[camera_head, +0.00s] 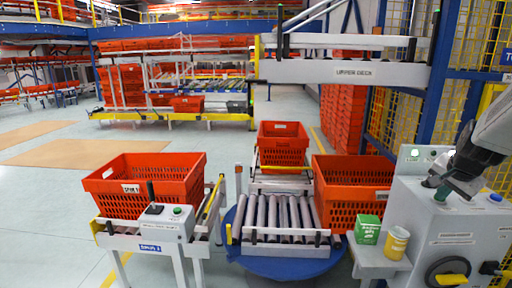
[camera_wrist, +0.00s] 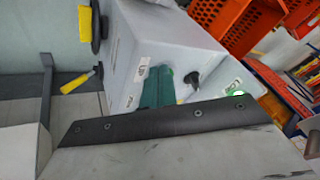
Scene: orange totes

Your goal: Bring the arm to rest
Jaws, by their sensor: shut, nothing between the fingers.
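My arm reaches in from the right edge of the head view. My gripper (camera_head: 441,191) is shut and empty, its teal fingers pointing down over the top of a grey control box (camera_head: 410,205). Whether the fingertips touch the box cannot be told. In the wrist view the teal fingers of my gripper (camera_wrist: 158,88) show in front of the same control box (camera_wrist: 180,35), partly hidden by a dark-edged part of my arm.
The box carries a blue button (camera_head: 495,198) and a yellow rotary handle (camera_head: 452,280). A green carton (camera_head: 367,230) and a yellow can (camera_head: 396,243) stand on a shelf beside it. Orange totes (camera_head: 145,180) sit around the roller turntable (camera_head: 285,265). Open floor lies left.

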